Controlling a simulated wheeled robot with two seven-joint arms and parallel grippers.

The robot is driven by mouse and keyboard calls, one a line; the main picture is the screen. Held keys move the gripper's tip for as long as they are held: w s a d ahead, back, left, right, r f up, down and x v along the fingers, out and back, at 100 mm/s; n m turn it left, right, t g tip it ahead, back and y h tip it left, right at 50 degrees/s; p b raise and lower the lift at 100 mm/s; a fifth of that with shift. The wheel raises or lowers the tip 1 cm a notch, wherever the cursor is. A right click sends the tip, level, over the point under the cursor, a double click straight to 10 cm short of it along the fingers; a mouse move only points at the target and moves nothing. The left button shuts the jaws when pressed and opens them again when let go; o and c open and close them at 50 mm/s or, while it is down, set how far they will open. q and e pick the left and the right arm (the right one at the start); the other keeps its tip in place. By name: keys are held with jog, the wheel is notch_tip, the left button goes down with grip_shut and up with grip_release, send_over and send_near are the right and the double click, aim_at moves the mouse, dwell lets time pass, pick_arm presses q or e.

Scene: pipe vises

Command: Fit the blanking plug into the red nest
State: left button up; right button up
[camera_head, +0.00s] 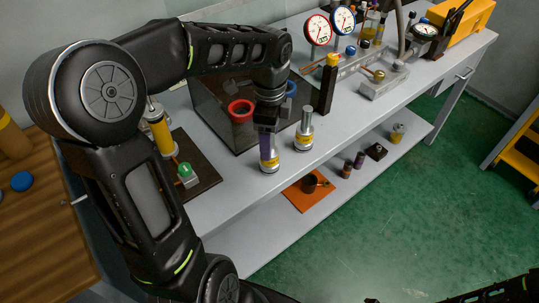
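The red nest (240,111) is a red ring with a dark opening on the dark box on the bench. One silver plug-like piece with a yellow band (303,138) stands upright on the bench to its right. A similar piece with a yellow band (270,164) is directly below my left gripper (267,128), near the bench's front edge; a purple part shows above its band. My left gripper points down and covers its top, so its grip is unclear. Which piece is the blanking plug, I cannot tell.
A blue ring (290,88) sits behind my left wrist. A dark post with a yellow top (328,84) stands right of the box. Two gauges (318,30) and a metal vise (383,78) are farther back. An orange mat (306,192) lies on the lower shelf.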

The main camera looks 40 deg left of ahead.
pick_arm(q)
notch_tip(320, 180, down, 5)
jog(key=shift+f+p, duration=0.1)
jog(key=shift+p, duration=0.35)
jog(key=shift+c, duration=0.3)
grip_shut()
dwell(0.6)
